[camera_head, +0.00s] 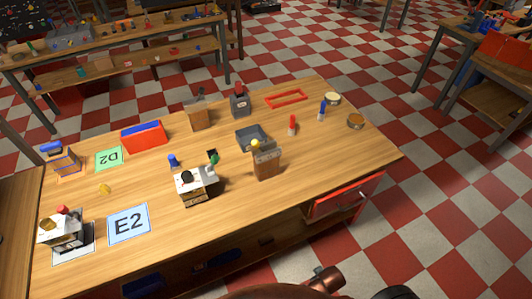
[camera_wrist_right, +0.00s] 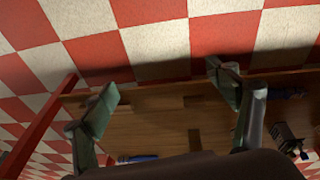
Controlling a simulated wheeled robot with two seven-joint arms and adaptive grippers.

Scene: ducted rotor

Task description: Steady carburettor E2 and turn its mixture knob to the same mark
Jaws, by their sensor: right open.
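A blue card marked E2 (camera_head: 128,225) lies on the near left of the workbench. A small black and white device (camera_head: 61,232) with a yellow and a red top part stands left of the card. I cannot tell for sure which is carburettor E2, nor read any knob mark. My right gripper (camera_wrist_right: 166,84) is open and empty in the right wrist view, over wooden boards and floor, away from both devices. My left gripper is not in view.
The workbench (camera_head: 330,170) also holds a green D2 card (camera_head: 109,158), a red and blue box (camera_head: 144,137), a grey tray (camera_head: 250,139), a wooden block (camera_head: 267,163) and a red frame (camera_head: 286,99).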

